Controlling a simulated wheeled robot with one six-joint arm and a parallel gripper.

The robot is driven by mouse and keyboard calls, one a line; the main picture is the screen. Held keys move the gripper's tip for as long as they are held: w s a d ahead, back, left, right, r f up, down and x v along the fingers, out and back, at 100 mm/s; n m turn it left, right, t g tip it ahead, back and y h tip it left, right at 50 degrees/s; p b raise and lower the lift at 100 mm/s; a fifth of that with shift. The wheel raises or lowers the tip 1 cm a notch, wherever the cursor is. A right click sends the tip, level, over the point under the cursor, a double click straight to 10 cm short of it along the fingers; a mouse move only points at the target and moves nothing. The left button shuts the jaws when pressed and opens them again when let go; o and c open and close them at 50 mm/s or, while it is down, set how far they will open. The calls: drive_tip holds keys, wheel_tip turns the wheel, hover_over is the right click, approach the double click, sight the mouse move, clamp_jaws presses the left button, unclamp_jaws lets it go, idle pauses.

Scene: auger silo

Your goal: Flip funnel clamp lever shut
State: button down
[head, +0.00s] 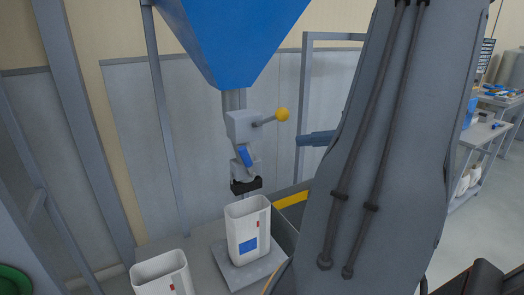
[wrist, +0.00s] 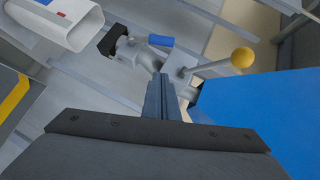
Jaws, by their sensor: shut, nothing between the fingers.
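The funnel clamp's blue lever (head: 244,156) slants across the grey fitting below the valve block. In the wrist view the blue lever (wrist: 160,41) sticks out beside the black clamp end (wrist: 112,40). The black end also shows in the head view (head: 246,186), at the bottom of the spout. My gripper (head: 301,139) is shut and empty, right of the valve's yellow ball and apart from the lever. In the wrist view my gripper (wrist: 160,80) points toward the fitting, with the blue lever beyond its fingertips. Whether the clamp is closed I cannot tell.
A valve handle with a yellow ball (head: 282,115) juts out between my gripper and the spout. The blue hopper (head: 235,35) hangs above. A white container (head: 240,215) stands on a grey plate (head: 258,268) below the spout; another white container (head: 150,268) is at front left.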

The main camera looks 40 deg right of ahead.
sight(247, 162)
drive_tip(key=shift+w, duration=0.1)
drive_tip(key=s+a+p+x, duration=0.1)
drive_tip(key=p+x, duration=0.3)
drive_tip(key=x, duration=0.8)
drive_tip(key=shift+a+f, duration=0.5)
drive_tip(key=shift+a, duration=0.4)
